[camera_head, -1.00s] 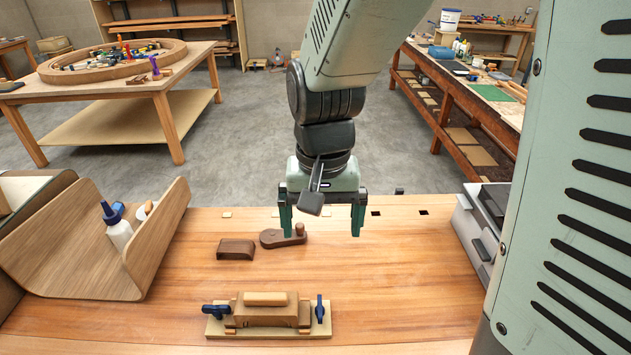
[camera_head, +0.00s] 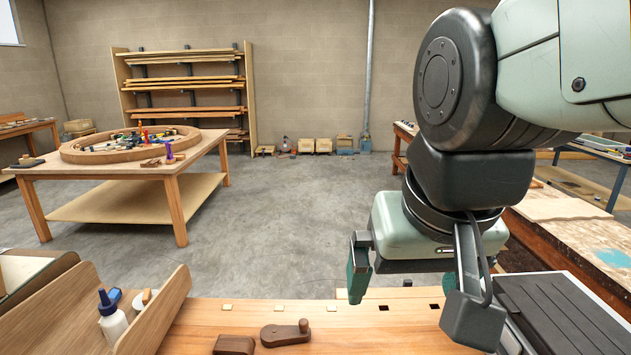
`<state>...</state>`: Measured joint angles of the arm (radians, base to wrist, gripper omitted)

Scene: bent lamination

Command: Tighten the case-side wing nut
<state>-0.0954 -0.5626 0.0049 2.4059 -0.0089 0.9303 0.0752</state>
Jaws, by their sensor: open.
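Neither wing nut shows in the current head view; the part of the bench where the clamped block and its blue wing nuts stood is below the picture's lower edge. My gripper (camera_head: 404,290) hangs over the back edge of the bench, right of the middle. Its jaws are apart, with nothing seen between them. The left finger is plain, while the right one is mostly hidden behind a dark part on my wrist. A dark ribbed case top (camera_head: 565,315) is at the lower right, to the right of my gripper.
A dark wooden lever piece (camera_head: 285,334) and a small brown block (camera_head: 234,345) lie on the bench (camera_head: 205,325). A table (camera_head: 120,168) with a wooden ring stands behind on open floor.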

